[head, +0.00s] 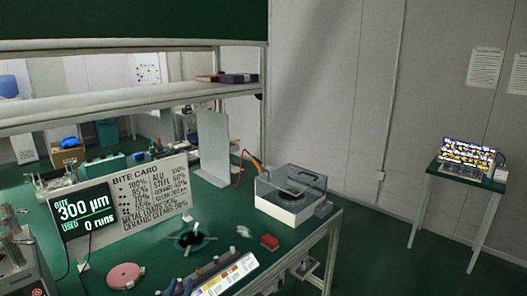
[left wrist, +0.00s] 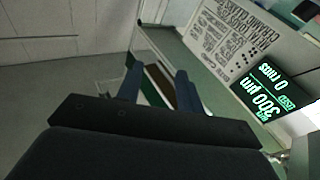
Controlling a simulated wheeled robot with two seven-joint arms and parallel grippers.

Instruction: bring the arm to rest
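My left gripper (left wrist: 158,88) shows in the left wrist view with its two blue fingers apart and nothing held between them. In the head view, two small dark blue tips (head: 180,287) at the bottom edge look like its fingers, beside the labelled rack; the rest of that arm is out of frame. My right gripper is in neither view.
The green bench holds a bite card (head: 150,190), a display (head: 84,212), a dark round plate (head: 192,239), a pink disc (head: 126,275), a labelled rack (head: 228,276), a red block (head: 270,242) and a clear-lidded box (head: 290,195). A side table (head: 457,178) stands right, across open floor.

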